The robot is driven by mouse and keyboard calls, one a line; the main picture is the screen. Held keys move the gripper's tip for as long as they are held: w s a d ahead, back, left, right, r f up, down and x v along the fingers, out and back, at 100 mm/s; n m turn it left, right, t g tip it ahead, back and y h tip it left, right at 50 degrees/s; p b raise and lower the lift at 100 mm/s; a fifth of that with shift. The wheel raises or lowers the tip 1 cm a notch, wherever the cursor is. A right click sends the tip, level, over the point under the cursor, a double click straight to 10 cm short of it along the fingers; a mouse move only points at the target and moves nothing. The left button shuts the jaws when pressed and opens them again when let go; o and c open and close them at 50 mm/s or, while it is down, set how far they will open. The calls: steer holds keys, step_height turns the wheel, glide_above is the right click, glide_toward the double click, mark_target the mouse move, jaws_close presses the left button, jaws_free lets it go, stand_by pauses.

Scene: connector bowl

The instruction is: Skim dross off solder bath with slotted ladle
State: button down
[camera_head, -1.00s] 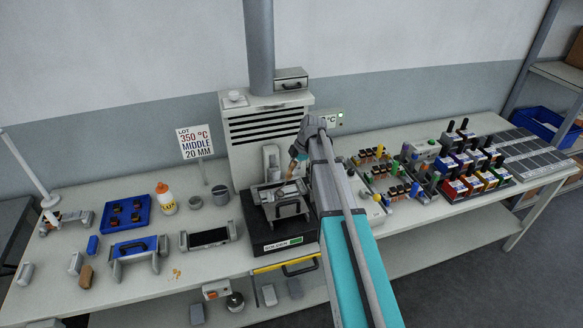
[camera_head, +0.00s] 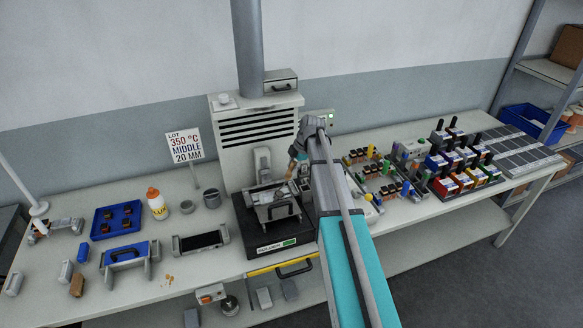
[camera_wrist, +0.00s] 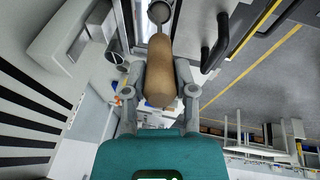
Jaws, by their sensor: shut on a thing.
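My gripper (camera_wrist: 160,92) is shut on the tan wooden handle (camera_wrist: 159,72) of the ladle in the wrist view. A grey shaft runs from the handle to a small round ladle head (camera_wrist: 159,12) at the top edge. The solder bath (camera_head: 285,240) is a dark unit labelled SOLDER with a metal-topped pot, in front of the vented white cabinet (camera_head: 238,130). In the head view my arm reaches over its right side, with my gripper (camera_head: 297,160) just above the back of the bath. I cannot make out dross or the ladle's slots.
Connector racks and coloured bins (camera_head: 462,163) fill the right. A dark handle (camera_wrist: 214,42) lies close to the ladle.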

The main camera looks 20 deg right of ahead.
steer(key=shift+d, duration=1.6)
steer(key=shift+w, duration=0.1)
steer(key=shift+w, duration=1)
steer(key=shift+a, duration=0.15)
steer(key=shift+a, duration=1.75)
steer(key=shift+a, duration=1.6)
